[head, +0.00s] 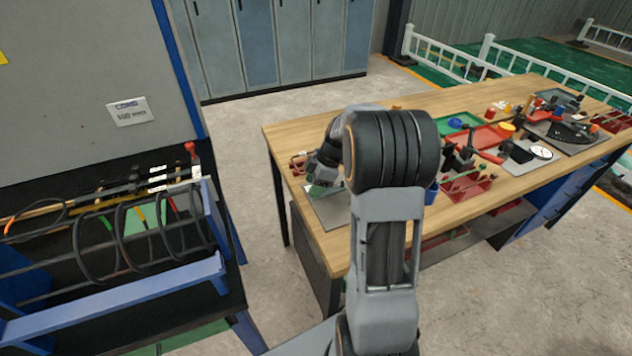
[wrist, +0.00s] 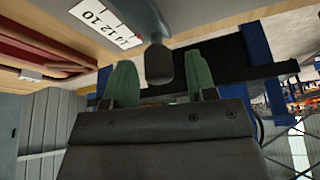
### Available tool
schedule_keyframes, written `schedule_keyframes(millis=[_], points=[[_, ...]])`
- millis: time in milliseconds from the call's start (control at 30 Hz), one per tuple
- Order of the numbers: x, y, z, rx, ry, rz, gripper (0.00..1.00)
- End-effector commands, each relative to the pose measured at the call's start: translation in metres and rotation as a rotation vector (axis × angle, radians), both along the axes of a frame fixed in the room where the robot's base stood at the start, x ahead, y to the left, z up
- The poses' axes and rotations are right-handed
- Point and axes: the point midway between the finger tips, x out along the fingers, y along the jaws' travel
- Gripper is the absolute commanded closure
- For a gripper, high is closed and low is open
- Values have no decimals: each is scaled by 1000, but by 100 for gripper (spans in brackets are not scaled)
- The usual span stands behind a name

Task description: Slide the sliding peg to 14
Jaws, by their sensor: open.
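My gripper (head: 322,186) is at the left end of the wooden workbench, low over a grey plate (head: 334,212). In the wrist view my gripper (wrist: 162,72) shows two green fingertips spread apart. A dark rounded knob (wrist: 158,64) on a grey piece, apparently the sliding peg, appears between the fingertips; neither finger visibly touches it. A white scale strip (wrist: 106,23) lies beside it, with 14, 12 and 10 readable. I cannot tell at which number the peg stands. My arm hides most of this spot in the head view.
The workbench (head: 290,150) holds a red tray (head: 490,137), a dial gauge (head: 541,152) and several tools to the right. A blue-framed rack (head: 120,300) with black hoops stands at the left. Floor (head: 265,215) is clear between them.

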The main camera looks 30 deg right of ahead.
Motion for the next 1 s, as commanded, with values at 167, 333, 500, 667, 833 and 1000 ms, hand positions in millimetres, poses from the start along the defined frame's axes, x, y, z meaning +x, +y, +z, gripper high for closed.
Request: schedule_keyframes(millis=[167, 333, 500, 667, 833, 1000], points=[[-1, -4, 11, -1, -3, 0, 48], [-5, -16, 40, -3, -5, -2, 48], [-10, -29, 73, -3, -5, -2, 48], [-14, -39, 99, -2, -2, -2, 48], [-16, -46, 118, -1, -2, -2, 48], [-18, -50, 126, 0, -1, -1, 48]])
